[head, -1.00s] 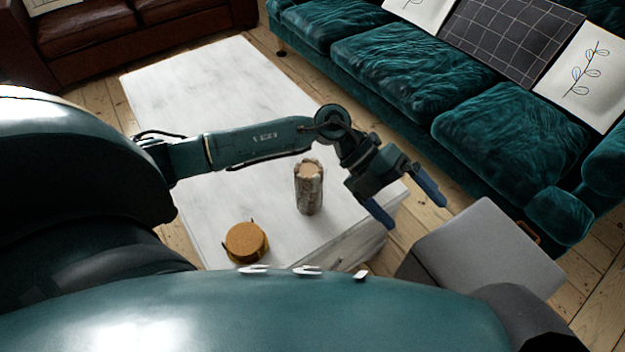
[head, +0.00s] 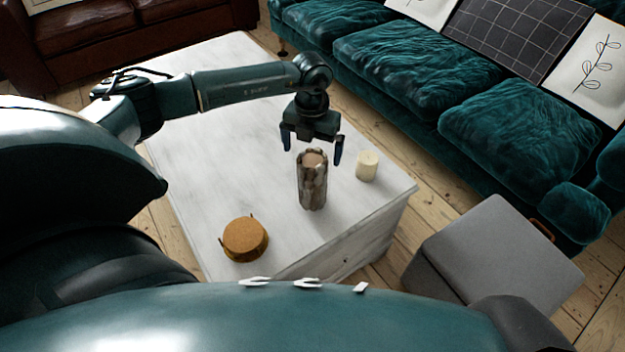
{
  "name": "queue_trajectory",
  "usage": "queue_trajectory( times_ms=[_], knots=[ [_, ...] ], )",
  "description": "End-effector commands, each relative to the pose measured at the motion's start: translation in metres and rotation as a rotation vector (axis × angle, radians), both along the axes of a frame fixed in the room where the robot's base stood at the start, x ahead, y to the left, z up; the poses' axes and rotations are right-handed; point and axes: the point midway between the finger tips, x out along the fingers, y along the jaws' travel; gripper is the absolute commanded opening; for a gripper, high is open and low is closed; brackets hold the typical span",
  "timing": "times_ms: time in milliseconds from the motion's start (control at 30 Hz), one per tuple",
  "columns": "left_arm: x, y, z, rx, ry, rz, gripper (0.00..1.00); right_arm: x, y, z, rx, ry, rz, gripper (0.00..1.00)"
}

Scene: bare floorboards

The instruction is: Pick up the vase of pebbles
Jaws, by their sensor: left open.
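The vase of pebbles (head: 312,188) stands upright on the white table (head: 230,130). It is a narrow, grey-brown stony cylinder with a tan top. My left gripper (head: 312,153) is open, with its fingers pointing down. In the picture its two fingertips lie to either side of the vase's top, with the palm just above and behind it. I cannot tell whether the fingers are around the vase or still behind it; no contact shows. My right gripper is not in view.
A cream candle (head: 367,166) stands close to the right of the vase. A round cork-coloured item (head: 245,238) sits at the table's near left. A grey box-like stool (head: 500,250) is right of the table, and a teal sofa (head: 420,75) lies behind.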

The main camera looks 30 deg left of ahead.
Motion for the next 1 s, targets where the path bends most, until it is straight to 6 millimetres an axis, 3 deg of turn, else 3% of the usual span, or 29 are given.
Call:
queue_trajectory(
  times_ms=[167, 400, 667, 1000],
  knots=[
    [0.000, -0.001, -0.013, 0.000, 0.002, 0.000, 1.00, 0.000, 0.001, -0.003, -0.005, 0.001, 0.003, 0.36],
    [0.000, -0.003, -0.048, -0.001, 0.001, 0.000, 1.00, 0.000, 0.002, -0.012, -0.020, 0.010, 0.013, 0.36],
    [0.000, -0.002, -0.053, -0.003, -0.002, 0.000, 1.00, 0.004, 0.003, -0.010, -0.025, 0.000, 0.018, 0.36],
    [0.000, -0.002, -0.053, -0.003, -0.002, 0.000, 0.73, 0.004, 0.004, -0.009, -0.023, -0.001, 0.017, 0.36]
  ],
)
